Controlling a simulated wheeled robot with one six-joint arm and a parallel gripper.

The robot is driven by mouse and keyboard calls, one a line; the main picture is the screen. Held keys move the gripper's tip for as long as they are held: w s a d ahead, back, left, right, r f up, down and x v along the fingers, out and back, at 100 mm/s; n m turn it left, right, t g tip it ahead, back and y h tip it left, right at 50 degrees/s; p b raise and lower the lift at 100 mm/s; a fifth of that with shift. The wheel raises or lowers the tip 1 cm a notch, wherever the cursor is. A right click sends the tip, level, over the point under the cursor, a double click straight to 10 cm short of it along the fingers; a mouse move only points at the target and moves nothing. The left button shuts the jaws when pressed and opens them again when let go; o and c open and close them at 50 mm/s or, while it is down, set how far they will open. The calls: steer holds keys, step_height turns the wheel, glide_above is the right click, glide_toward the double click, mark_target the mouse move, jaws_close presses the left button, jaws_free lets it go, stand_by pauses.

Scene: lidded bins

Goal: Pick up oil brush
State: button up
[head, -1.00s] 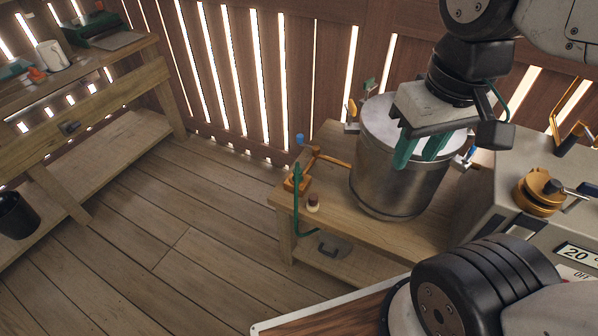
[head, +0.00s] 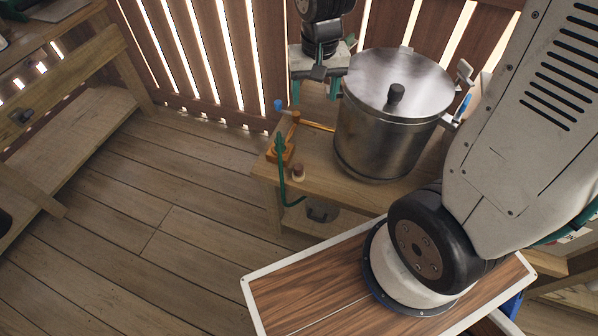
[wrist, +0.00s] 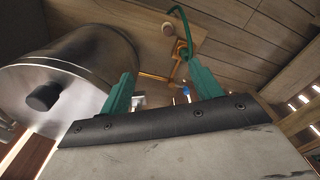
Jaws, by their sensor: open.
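My gripper (head: 315,88) is open and empty. It hangs just left of the steel pot, near the back of the low wooden table (head: 350,188). Its two green fingers (wrist: 161,82) stand apart in the wrist view. No other thing is clearly a brush.
The lidded steel pot (head: 382,130) stands beside my gripper, with a black lid knob (head: 396,95). An orange crank device (head: 281,150) with a blue knob and green hose is at the table's left edge. A slatted wall (head: 205,55) stands behind. The floor at left is clear.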

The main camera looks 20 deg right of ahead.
steer(key=w+f+m, duration=0.1)
steer(key=w+f, duration=0.4)
steer(key=f, duration=0.7)
steer(key=m, duration=0.2)
glide_above(299, 167)
steer(key=shift+g, duration=0.3)
steer(key=f, duration=1.5)
steer(key=shift+w+f, duration=0.15)
steer(key=shift+w, duration=0.15)
steer(key=shift+s+f, duration=0.2)
steer(key=shift+f, duration=4.1)
steer(key=c, duration=1.1)
